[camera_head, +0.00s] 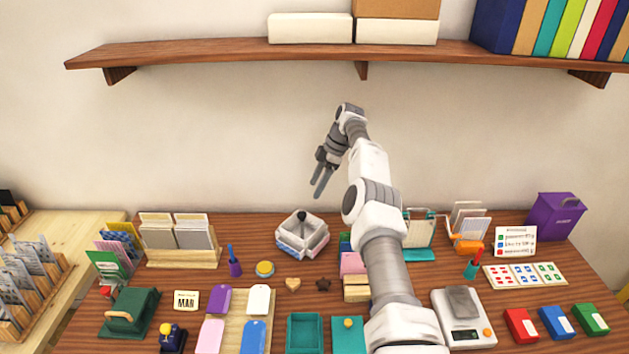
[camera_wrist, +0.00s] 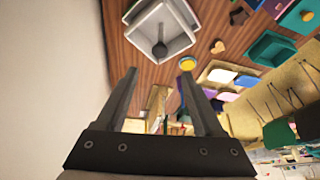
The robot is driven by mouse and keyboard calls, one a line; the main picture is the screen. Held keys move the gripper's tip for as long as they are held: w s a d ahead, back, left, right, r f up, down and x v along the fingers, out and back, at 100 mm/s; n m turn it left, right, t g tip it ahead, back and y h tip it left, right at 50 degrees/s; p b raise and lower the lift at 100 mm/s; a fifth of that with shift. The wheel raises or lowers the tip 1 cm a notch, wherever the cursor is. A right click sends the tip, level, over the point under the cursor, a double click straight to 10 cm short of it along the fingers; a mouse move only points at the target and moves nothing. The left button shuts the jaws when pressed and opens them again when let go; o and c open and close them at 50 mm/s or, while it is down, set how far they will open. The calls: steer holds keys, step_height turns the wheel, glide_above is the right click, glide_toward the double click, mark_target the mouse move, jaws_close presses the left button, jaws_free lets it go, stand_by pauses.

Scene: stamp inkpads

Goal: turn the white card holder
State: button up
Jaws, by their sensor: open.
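The white card holder (camera_head: 302,238) is a low, white, angular holder with a dark knob in its middle, and it stands on the wooden table left of my arm. Coloured edges show along its sides. In the wrist view the white card holder (camera_wrist: 178,42) is at the top centre, with the dark knob standing up inside its walls. My gripper (camera_head: 320,190) is in the air above the holder, pointing down, apart from it. In the wrist view my gripper (camera_wrist: 158,75) has its two fingers spread with nothing between them.
A yellow round pot (camera_head: 265,268) and a purple holder with a blue pen (camera_head: 235,266) stand left of the holder. A wooden rack of cards (camera_head: 183,257) is further left. A wooden shelf (camera_head: 230,52) runs along the wall above. My arm hides part of the table's middle.

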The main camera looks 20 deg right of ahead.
steer(key=shift+p+v, duration=0.8)
steer(key=shift+p, duration=0.25)
